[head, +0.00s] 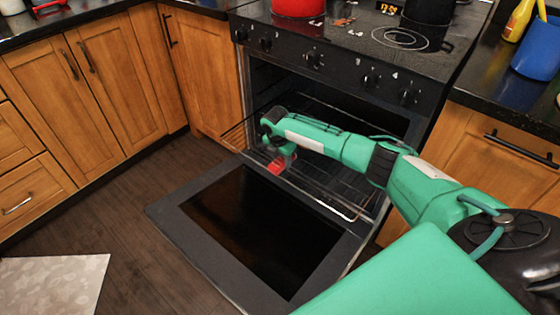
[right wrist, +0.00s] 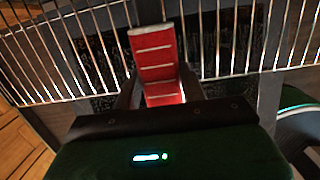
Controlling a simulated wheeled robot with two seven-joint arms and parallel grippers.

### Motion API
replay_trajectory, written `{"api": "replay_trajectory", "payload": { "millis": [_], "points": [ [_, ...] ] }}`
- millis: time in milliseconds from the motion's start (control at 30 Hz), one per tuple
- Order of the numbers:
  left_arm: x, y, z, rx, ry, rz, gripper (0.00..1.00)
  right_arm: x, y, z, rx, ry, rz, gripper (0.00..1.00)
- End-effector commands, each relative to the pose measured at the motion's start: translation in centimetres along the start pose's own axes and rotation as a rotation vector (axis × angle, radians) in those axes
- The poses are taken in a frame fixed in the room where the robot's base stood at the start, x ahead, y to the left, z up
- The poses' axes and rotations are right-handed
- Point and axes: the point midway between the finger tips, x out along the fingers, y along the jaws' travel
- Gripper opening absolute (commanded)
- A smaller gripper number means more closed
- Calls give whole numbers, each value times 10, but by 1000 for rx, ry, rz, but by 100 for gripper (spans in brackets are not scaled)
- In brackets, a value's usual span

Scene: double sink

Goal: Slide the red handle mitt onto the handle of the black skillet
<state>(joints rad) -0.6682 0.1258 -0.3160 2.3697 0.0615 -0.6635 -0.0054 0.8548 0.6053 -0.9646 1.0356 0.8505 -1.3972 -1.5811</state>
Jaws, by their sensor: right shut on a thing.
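The red handle mitt (right wrist: 157,52) stands out between the fingers of my right gripper (right wrist: 159,92) in the right wrist view, with pale stripes across it. My right gripper is shut on it. In the head view the red mitt (head: 276,165) shows just below my right gripper (head: 283,155), over the pulled-out oven rack (head: 318,186). I cannot make out the black skillet for sure; the oven's inside is dark and partly hidden by my arm. My left gripper is out of view.
The oven door (head: 171,212) is folded down. On the stove stand a red pot (head: 298,8) and a black pot (head: 428,12). Wooden cabinets (head: 100,80) flank the oven. A blue container (head: 540,52) stands on the right counter. The floor at left is open.

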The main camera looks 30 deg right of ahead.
Motion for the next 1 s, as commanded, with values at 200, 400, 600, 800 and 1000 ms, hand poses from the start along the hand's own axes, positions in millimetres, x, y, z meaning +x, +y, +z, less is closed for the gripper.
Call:
{"api": "replay_trajectory", "payload": {
  "millis": [200,400,600,800,1000],
  "points": [
    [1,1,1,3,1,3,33,0,0,1,1,0,0,14],
    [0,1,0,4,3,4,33,0,0,1,1,0,0,53],
    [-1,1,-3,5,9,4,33,0,0,1,1,0,0,67],
    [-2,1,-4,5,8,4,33,-2,0,1,1,0,0,67],
    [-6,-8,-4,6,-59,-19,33,-24,0,2,1,0,2,67]
  ]
}}
